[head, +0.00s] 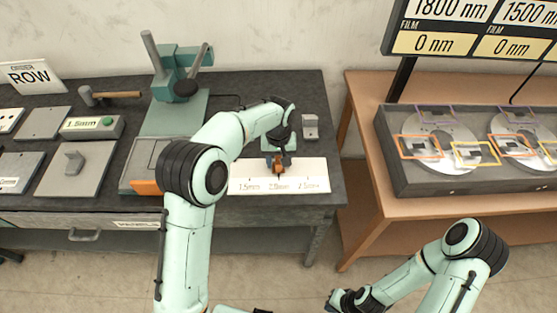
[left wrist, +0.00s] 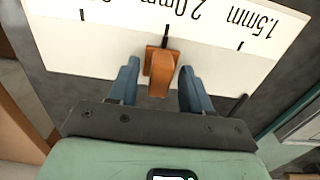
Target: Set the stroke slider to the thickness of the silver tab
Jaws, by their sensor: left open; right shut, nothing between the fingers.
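The stroke slider's orange knob (head: 279,168) stands at the upper edge of a white scale strip (head: 245,180) marked 1.5mm, 2.0mm and 2.5mm. In the left wrist view the knob (left wrist: 161,75) lines up with the 2.0mm tick. My left gripper (left wrist: 155,85) is open, with one blue finger on each side of the knob and visible gaps. My right gripper (head: 345,301) is shut and empty, low in the head view, away from the bench. A small grey metal piece (head: 310,126) lies behind the strip; I cannot tell whether it is the silver tab.
A grey plate (head: 85,184) carries an upright metal piece (head: 74,160). Near it are a box labelled 1.5mm (head: 88,125), a hammer (head: 112,95) and a green press (head: 178,85). A wooden table (head: 377,150) with a disc unit stands at the right.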

